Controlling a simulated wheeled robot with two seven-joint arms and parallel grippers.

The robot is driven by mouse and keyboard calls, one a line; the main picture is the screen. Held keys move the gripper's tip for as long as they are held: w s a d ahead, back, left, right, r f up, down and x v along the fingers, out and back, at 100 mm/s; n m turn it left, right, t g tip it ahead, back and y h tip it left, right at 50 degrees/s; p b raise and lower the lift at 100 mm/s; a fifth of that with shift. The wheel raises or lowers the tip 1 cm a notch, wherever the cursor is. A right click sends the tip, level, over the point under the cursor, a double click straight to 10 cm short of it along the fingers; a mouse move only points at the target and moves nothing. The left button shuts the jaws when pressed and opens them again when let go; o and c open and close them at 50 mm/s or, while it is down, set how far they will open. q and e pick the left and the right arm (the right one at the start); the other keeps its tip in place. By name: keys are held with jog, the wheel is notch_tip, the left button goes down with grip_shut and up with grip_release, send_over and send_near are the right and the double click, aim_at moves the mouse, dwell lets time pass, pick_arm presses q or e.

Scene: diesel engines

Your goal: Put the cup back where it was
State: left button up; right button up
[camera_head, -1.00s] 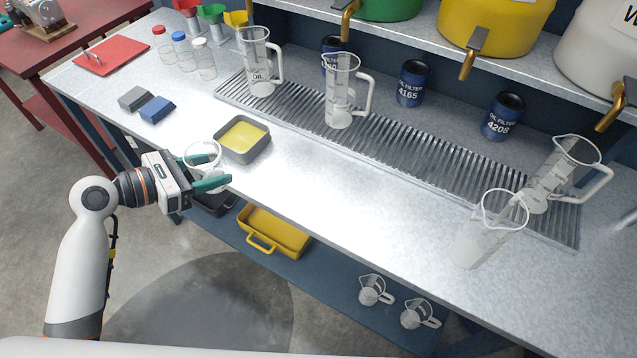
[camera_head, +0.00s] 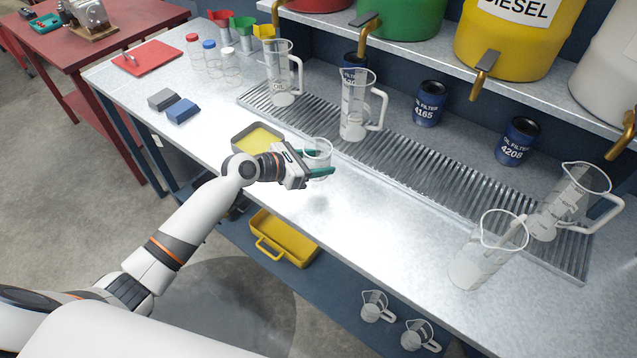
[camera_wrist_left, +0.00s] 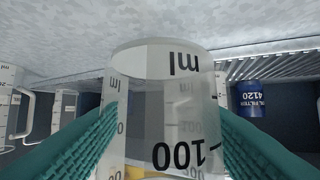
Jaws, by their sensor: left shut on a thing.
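The cup (camera_head: 318,150) is a small clear measuring cup with a white rim. My left gripper (camera_head: 322,165) is shut on it, one green finger on each side, and holds it upright above the bench, just right of the grey tray. Its shadow lies on the bench top below. In the left wrist view the cup (camera_wrist_left: 165,100) fills the middle between both fingers, with "ml" and "100" marks on its wall. My right gripper is not in view.
Tall jugs (camera_head: 357,105) stand along the ribbed grate (camera_head: 410,165), and a clear jug (camera_head: 487,250) stands at the front right. The grey tray (camera_head: 245,133) holds yellow liquid. Two small jugs (camera_head: 374,306) are on the lower shelf near a yellow tray (camera_head: 280,240). The mid bench is clear.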

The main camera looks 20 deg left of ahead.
aim_at(317, 190)
pick_arm(q)
jog(key=shift+f+b, duration=0.5)
jog(key=shift+f, duration=2.65)
jog(key=shift+f, duration=0.1)
jog(key=o, duration=1.2)
jog(key=shift+s+a+r, duration=0.15)
jog(key=shift+r, duration=0.05)
jog(key=v, duration=1.1)
jog(key=shift+s+a, duration=0.2)
jog(key=shift+s, duration=0.05)
